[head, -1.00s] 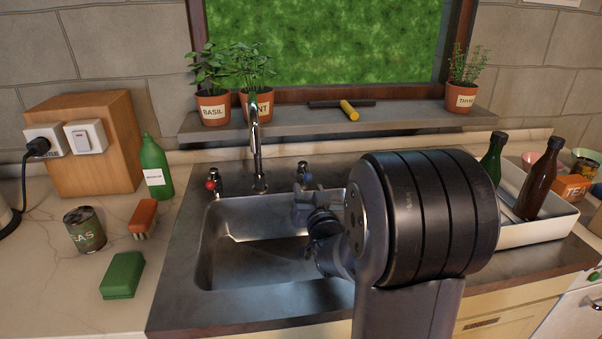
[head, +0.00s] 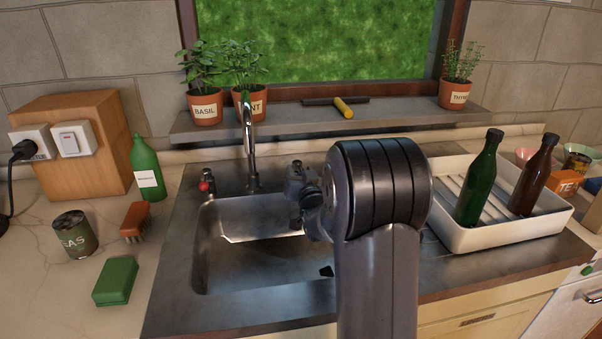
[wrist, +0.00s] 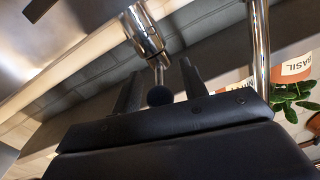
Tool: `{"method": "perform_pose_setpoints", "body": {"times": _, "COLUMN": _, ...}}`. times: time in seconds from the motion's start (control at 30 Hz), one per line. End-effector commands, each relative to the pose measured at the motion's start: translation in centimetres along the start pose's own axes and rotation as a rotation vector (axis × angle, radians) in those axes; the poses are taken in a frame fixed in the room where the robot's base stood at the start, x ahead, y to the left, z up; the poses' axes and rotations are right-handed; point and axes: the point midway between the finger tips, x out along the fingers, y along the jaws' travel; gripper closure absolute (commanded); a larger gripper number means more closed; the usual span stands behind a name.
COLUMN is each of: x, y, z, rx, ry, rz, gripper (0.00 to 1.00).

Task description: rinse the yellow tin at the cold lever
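The cold lever (wrist: 145,30) shows in the wrist view as a chrome valve with a dark bluish knob on its stem. My gripper (wrist: 160,82) is open, with one finger on each side of the knob in that view; I cannot tell whether they touch it. In the head view my gripper (head: 301,190) is over the back right of the sink (head: 245,255), mostly hiding the lever.
The tap spout (head: 249,145) and red-knobbed lever (head: 205,186) stand left of my gripper. A white rack (head: 480,238) with a green and a brown bottle is right of my arm.

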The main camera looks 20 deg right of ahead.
Motion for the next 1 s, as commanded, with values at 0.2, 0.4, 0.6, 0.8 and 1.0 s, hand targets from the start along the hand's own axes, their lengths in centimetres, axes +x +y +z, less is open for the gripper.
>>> {"method": "perform_pose_setpoints", "body": {"times": 0.2, "x": -0.02, "y": 0.01, "z": -0.01, "rx": 0.000, "ry": 0.000, "rz": 0.000, "gripper": 0.77}}
{"method": "perform_pose_setpoints", "body": {"times": 0.4, "x": -0.03, "y": 0.01, "z": -0.01, "rx": 0.000, "ry": 0.000, "rz": 0.000, "gripper": 0.93}}
{"method": "perform_pose_setpoints", "body": {"times": 0.6, "x": -0.03, "y": 0.01, "z": -0.02, "rx": 0.000, "ry": 0.000, "rz": 0.000, "gripper": 1.00}}
{"method": "perform_pose_setpoints", "body": {"times": 0.8, "x": -0.03, "y": 0.04, "z": 0.00, "rx": 0.000, "ry": 0.000, "rz": -0.002, "gripper": 1.00}}
{"method": "perform_pose_setpoints", "body": {"times": 1.0, "x": 0.06, "y": 0.33, "z": -0.01, "rx": 0.000, "ry": -0.002, "rz": -0.044, "gripper": 1.00}}
